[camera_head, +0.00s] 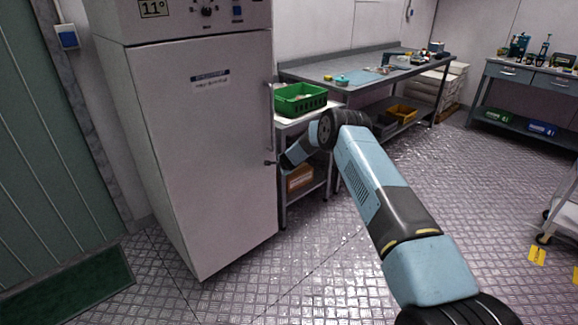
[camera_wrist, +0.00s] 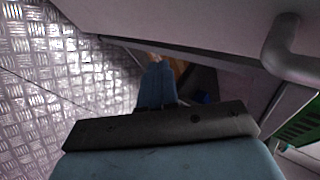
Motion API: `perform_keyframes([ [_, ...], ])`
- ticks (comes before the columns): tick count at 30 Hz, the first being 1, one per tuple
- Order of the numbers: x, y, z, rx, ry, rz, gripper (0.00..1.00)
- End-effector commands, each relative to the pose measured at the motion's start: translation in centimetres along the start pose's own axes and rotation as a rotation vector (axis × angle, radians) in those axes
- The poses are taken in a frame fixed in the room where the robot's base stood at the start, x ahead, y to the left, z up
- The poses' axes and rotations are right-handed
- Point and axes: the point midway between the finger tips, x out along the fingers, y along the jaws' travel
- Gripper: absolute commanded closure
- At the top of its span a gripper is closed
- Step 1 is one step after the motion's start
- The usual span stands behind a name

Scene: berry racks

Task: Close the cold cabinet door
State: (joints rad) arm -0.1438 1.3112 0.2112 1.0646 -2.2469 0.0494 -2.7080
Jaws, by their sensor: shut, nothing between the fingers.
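The cold cabinet (camera_head: 195,20) is a tall white unit at the left in the head view. Its door (camera_head: 200,150) looks flush, or almost flush, with the front. A thin gap at its right edge cannot be ruled out. The door's vertical grey handle (camera_head: 269,115) is on the right side; a thick grey bar, likely this handle, shows in the wrist view (camera_wrist: 290,52). My gripper (camera_head: 271,162) is at the door's right edge, near the handle's lower end. It is shut and empty; contact with the door cannot be told. In the wrist view its fingers (camera_wrist: 157,80) point away from the camera.
A green crate (camera_head: 300,99) stands on a small shelf unit right of the cabinet, with a brown box (camera_head: 299,178) below. A long grey workbench (camera_head: 345,73) runs behind. The metal floor (camera_head: 330,260) in front is clear. A white cart (camera_head: 565,215) is at the right edge.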

Motion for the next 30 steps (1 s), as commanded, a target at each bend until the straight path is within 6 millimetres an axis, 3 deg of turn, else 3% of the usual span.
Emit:
perform_keyframes([
  [9,-4.6,-0.1,-1.0,-0.002,-0.003,0.002,1.0],
  [19,-7.2,-0.5,-1.6,0.011,0.001,-0.001,1.0],
  [23,-9.2,-2.4,-2.3,0.102,0.027,-0.017,1.0],
  [30,-16.8,-8.2,-4.9,0.462,0.117,-0.083,1.0],
])
